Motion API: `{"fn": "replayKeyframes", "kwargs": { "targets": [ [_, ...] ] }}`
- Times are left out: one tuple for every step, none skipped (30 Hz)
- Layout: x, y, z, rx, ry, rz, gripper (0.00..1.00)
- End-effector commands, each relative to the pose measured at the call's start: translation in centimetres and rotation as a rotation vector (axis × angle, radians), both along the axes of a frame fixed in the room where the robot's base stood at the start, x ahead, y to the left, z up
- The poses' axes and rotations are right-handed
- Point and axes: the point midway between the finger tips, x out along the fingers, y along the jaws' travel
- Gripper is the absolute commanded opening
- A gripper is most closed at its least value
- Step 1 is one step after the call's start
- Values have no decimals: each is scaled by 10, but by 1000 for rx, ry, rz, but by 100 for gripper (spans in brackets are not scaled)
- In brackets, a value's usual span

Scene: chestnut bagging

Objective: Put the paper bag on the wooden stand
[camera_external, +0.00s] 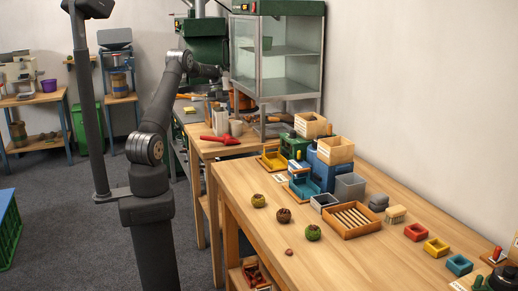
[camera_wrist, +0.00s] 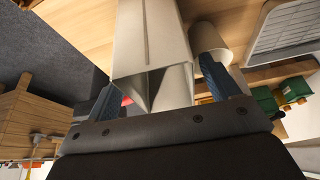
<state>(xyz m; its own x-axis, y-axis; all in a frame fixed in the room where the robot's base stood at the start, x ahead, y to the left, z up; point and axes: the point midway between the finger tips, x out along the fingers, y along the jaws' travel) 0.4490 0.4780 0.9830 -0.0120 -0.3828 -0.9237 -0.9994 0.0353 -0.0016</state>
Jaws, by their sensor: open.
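The pale paper bag (camera_wrist: 150,40) stands open-mouthed on a wooden surface in the wrist view, its folded mouth towards the camera. The two blue fingers of my gripper (camera_wrist: 160,90) are apart, one on each side of the bag; I cannot tell whether they touch it. In the external view my gripper (camera_external: 214,98) is at the back workbench, partly hidden, with a pale upright thing (camera_external: 221,122) that looks like the bag just below it. I cannot surely pick out the wooden stand in either view.
A pale cup-like thing (camera_wrist: 208,42) stands close beside the bag. A red tool (camera_external: 219,140) lies at the back bench's front. A glass cabinet (camera_external: 290,60) stands to the right. The front table (camera_external: 375,265) holds a slatted wooden tray (camera_external: 377,229), boxes and several chestnut-like balls.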

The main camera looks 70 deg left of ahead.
Motion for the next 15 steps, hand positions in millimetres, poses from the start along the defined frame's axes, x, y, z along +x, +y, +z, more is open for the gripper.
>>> {"fn": "replayKeyframes", "kwargs": {
  "targets": [
    [0, 5, 11, 3, -2, 1, 81],
    [0, 8, 17, 4, -3, 1, 81],
    [0, 12, 25, 4, -3, 1, 81],
    [0, 14, 32, 4, -3, 1, 81],
    [0, 17, 39, 5, -3, 1, 81],
    [1, 20, 46, 3, -2, 0, 81],
    [1, 22, 51, 3, -2, 0, 81],
    [1, 25, 57, 4, -2, 0, 81],
    [1, 27, 63, 3, -2, 0, 81],
    [1, 29, 68, 3, -2, 0, 81],
    [1, 30, 71, 2, -1, -1, 81],
    [1, 32, 75, 2, -1, 0, 81],
    [1, 33, 78, 2, -1, 0, 81],
    [1, 34, 81, 1, 0, 0, 81],
    [1, 35, 84, 1, -1, 0, 81]
  ]
}}
